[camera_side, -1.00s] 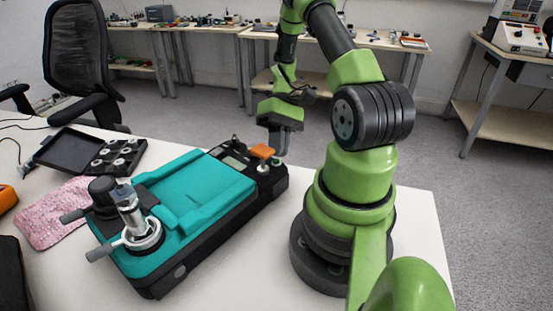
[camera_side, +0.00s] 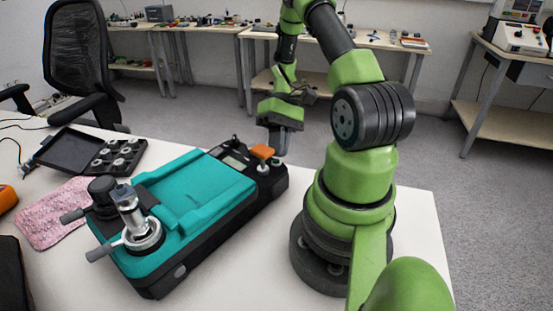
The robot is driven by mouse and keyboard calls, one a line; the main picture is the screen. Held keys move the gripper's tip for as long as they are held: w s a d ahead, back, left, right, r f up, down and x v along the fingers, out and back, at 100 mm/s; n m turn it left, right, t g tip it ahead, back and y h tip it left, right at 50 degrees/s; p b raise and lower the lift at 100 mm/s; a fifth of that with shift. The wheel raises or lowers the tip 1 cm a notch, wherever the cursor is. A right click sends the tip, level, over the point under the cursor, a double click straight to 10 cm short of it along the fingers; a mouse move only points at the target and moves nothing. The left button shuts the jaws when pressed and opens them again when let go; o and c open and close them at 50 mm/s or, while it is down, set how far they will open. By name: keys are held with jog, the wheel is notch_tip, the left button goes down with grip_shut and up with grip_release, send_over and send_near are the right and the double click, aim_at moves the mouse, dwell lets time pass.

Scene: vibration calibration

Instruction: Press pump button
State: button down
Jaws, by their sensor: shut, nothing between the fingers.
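The teal and black calibration unit (camera_side: 205,189) lies slanted across the white table. At its far right end are a small display (camera_side: 234,161) and an orange block (camera_side: 262,152) on a pale round post. The pump, a metal cylinder with a pale top (camera_side: 129,203), stands at the unit's near left end. Which part is the pump button cannot be told for sure. My gripper (camera_side: 281,154) is shut and empty. It points down at the unit's far right end, just right of the orange block. Whether its tips touch the unit cannot be told.
An open black case (camera_side: 68,152) with round metal fittings lies at the table's back left. A pink bubble-wrap pouch (camera_side: 52,215) lies left of the unit. An orange device (camera_side: 6,199) and a dark object (camera_side: 12,275) sit at the left edge. The table's front middle is bare.

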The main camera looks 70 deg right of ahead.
aim_at(278, 160)
dwell(0.4)
jog(key=shift+f, duration=0.45)
jog(key=shift+r, duration=0.5)
jog(key=shift+r, duration=3)
